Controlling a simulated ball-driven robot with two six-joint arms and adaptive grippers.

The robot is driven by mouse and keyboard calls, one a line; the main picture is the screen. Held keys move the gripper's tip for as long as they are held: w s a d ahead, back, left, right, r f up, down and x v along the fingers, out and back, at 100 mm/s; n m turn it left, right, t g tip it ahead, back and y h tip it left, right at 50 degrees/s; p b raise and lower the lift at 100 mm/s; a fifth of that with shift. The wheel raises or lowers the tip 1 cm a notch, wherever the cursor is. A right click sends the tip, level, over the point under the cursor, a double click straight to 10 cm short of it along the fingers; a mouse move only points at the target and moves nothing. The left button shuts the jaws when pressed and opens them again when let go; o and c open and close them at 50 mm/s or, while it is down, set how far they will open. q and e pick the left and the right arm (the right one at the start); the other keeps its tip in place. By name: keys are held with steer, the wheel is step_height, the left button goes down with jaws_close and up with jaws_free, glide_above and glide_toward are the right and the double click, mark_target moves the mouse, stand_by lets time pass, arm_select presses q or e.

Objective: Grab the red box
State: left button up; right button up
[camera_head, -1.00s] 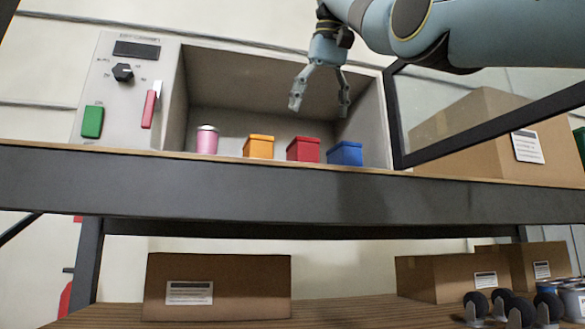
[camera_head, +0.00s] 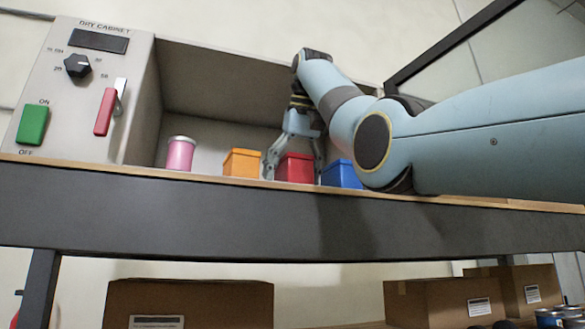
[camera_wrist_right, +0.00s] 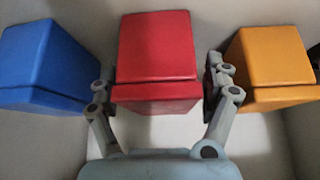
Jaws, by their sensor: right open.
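The red box (camera_head: 295,168) stands upright on the floor of the dry cabinet, between an orange box and a blue box. It also shows in the right wrist view (camera_wrist_right: 157,52), with its lid facing the camera. My right gripper (camera_head: 293,172) is down inside the cabinet with its fingers open, one on each side of the red box. In the right wrist view the open fingers (camera_wrist_right: 158,88) flank the box. Whether they touch it I cannot tell. My left gripper is not in view.
The orange box (camera_head: 242,163) and the blue box (camera_head: 341,174) stand close on either side. A pink canister (camera_head: 180,154) is further left. The cabinet's control panel (camera_head: 85,95) has a green switch and a red lever. Cardboard boxes (camera_head: 190,301) sit on the shelf below.

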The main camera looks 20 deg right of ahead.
steer(key=shift+f, duration=0.1)
steer(key=shift+c, duration=0.5)
steer(key=c, duration=1.5)
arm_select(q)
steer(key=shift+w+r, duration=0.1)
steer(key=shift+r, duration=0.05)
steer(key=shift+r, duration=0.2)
